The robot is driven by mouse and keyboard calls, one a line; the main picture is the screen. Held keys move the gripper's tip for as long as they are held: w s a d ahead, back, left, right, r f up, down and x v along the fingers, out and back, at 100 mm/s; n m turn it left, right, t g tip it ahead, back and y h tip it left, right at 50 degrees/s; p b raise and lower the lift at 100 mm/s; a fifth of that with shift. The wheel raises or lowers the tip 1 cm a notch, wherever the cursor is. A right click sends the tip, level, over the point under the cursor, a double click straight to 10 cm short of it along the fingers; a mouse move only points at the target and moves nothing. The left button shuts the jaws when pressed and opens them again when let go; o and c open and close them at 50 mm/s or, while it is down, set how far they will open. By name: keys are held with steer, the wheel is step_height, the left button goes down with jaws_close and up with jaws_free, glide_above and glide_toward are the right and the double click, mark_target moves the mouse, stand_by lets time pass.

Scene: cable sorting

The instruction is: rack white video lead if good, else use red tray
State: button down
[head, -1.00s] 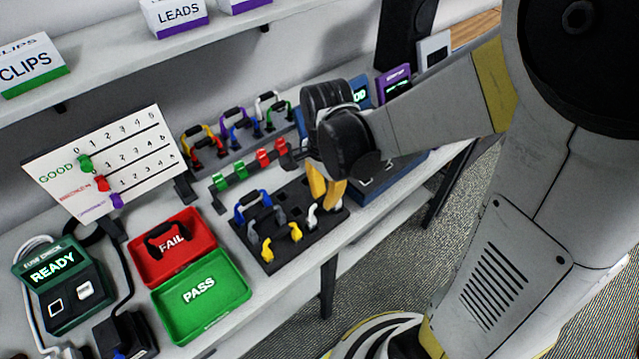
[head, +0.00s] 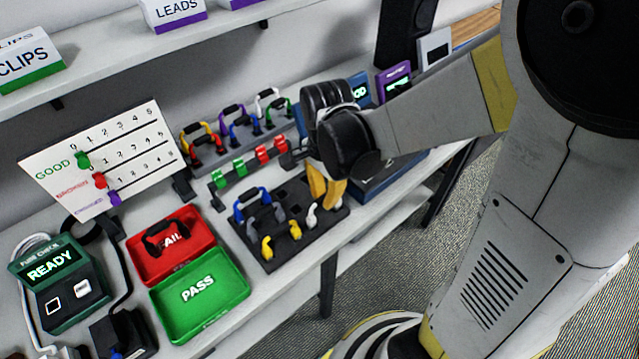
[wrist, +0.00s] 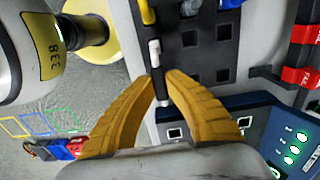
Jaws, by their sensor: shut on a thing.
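The white lead (wrist: 154,55) has white ends and a black grip, and stands at the edge of a black socketed block (wrist: 215,60). In the wrist view my gripper (wrist: 161,88) has its yellow fingers closed around the black grip. In the head view my gripper (head: 323,192) is over the right part of the block (head: 290,245), with the white end (head: 311,217) beside it. Whether the lead is still seated in its socket is unclear. The red tray (head: 190,262), marked FAIL, holds a black-handled lead (head: 165,240).
Blue and yellow leads (head: 267,246) stand in the block's left part. A green PASS tray (head: 200,312) adjoins the red one. A checker (head: 60,283) reads READY. Behind are a rack with coloured leads (head: 240,130) and green and red clips (head: 235,168). A blue device (wrist: 245,140) is close to my gripper.

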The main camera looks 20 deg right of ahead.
steer(key=c, duration=0.8)
jaws_free()
steer(key=shift+c, duration=0.2)
steer(key=shift+r+p, duration=3.35)
steer(key=shift+r, duration=0.75)
